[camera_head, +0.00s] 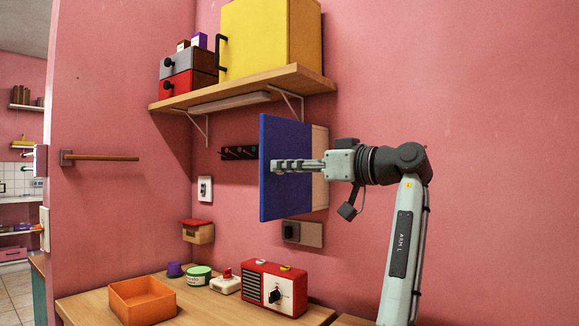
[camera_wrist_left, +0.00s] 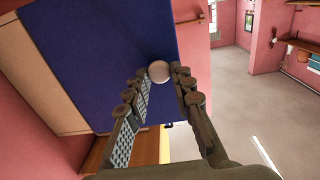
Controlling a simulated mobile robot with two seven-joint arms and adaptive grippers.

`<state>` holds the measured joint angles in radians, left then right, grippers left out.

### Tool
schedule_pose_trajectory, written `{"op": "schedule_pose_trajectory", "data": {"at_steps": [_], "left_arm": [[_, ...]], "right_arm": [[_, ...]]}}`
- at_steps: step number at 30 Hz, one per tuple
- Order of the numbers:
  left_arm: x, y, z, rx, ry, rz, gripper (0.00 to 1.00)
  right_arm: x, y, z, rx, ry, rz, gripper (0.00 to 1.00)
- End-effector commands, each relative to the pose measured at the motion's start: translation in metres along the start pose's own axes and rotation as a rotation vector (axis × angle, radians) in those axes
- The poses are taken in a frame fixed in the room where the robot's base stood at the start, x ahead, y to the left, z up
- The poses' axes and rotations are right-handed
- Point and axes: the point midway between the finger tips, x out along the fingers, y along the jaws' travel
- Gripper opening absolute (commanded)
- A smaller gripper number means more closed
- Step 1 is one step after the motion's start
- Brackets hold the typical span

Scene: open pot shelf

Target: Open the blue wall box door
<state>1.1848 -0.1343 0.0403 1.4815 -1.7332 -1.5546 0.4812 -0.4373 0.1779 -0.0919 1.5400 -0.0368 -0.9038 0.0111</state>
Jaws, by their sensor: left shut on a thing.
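The blue wall box door (camera_head: 285,205) is a flat upright panel on the pink wall below the shelf. A beige part of the wall box (camera_head: 320,190) shows along its right side. I cannot tell from these views whether the door stands ajar. In the left wrist view the blue door (camera_wrist_left: 105,50) fills the upper middle, with a pale round knob (camera_wrist_left: 159,71) on it. My left gripper (camera_head: 275,167) reaches across the door's face, fingertips near its left edge. Its fingers (camera_wrist_left: 160,84) are shut on the knob. My right gripper is not in view.
A wooden shelf (camera_head: 240,92) with a yellow cabinet (camera_head: 265,40) is above. A dark rack (camera_head: 238,153) is left of the door. The table below holds an orange tray (camera_head: 125,312) and a red radio (camera_head: 274,288). Open floor (camera_wrist_left: 240,100) shows in the left wrist view.

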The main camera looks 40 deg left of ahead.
Motion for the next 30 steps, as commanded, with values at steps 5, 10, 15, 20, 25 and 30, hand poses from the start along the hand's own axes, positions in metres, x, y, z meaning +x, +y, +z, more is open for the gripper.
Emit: {"op": "schedule_pose_trajectory", "data": {"at_steps": [5,10,15,20,25,30], "left_arm": [[0.001,-0.001,0.000,0.001,-0.002,-0.002,0.34],[0.001,0.000,0.000,0.001,-0.001,-0.001,0.43],[0.000,0.000,0.000,0.001,-0.001,0.000,0.43],[-0.011,0.000,0.000,0.001,-0.002,0.002,0.43],[-0.044,0.001,0.000,0.002,-0.001,0.003,0.43],[-0.081,0.000,0.000,0.001,-0.001,0.002,0.43]], "right_arm": [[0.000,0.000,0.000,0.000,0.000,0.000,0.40],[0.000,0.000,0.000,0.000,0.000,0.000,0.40],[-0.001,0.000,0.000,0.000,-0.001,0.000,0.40],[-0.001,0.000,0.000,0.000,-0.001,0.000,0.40],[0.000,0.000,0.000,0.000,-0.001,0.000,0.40],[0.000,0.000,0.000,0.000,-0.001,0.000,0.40]]}}
